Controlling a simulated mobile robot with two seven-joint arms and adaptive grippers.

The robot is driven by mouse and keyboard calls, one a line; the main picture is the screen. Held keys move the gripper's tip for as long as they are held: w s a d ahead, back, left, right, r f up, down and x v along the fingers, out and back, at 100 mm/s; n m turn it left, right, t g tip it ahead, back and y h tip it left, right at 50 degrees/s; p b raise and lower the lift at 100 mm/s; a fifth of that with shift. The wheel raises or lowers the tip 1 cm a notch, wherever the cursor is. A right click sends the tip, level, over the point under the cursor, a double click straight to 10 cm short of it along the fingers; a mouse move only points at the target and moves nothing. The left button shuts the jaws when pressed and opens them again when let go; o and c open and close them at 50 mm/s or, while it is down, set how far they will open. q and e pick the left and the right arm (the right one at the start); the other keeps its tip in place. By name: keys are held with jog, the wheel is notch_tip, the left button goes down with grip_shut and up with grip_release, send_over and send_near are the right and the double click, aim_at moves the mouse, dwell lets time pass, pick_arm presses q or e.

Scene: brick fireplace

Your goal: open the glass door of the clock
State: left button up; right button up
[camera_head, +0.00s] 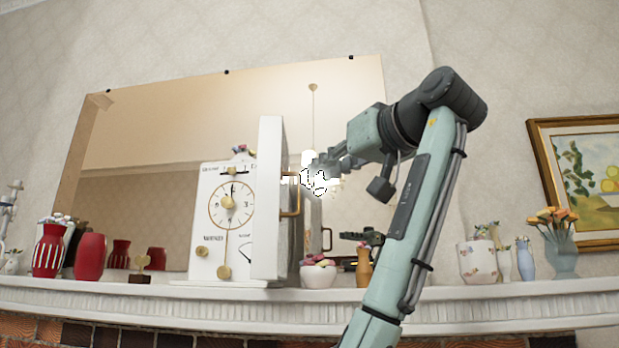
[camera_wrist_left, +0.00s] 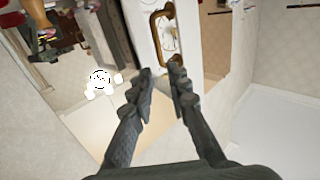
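The white clock (camera_head: 207,215) stands on the mantel, with its round brass-ringed dial (camera_head: 240,207) facing out. A tall white panel (camera_head: 270,180), apparently its door, stands nearly edge-on at the right of the dial. I cannot make out its glass in the head view. The brass handle (camera_head: 291,213) is on the panel's right side; it also shows in the left wrist view (camera_wrist_left: 153,30). My left gripper (camera_head: 318,180) is right of the handle. In the wrist view its fingers (camera_wrist_left: 161,72) are apart and empty, and the handle lies beyond the tips. My right gripper is out of view.
A bowl (camera_head: 318,275) and an orange vase (camera_head: 364,268) stand right of the clock. Red vases (camera_head: 90,256) and a small heart ornament (camera_head: 140,272) stand left. A large mirror (camera_head: 150,130) is behind. More vases (camera_head: 480,262) are at the right on the mantel (camera_head: 520,292).

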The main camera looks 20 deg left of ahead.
pick_arm(q)
jog(key=shift+v, duration=1.65)
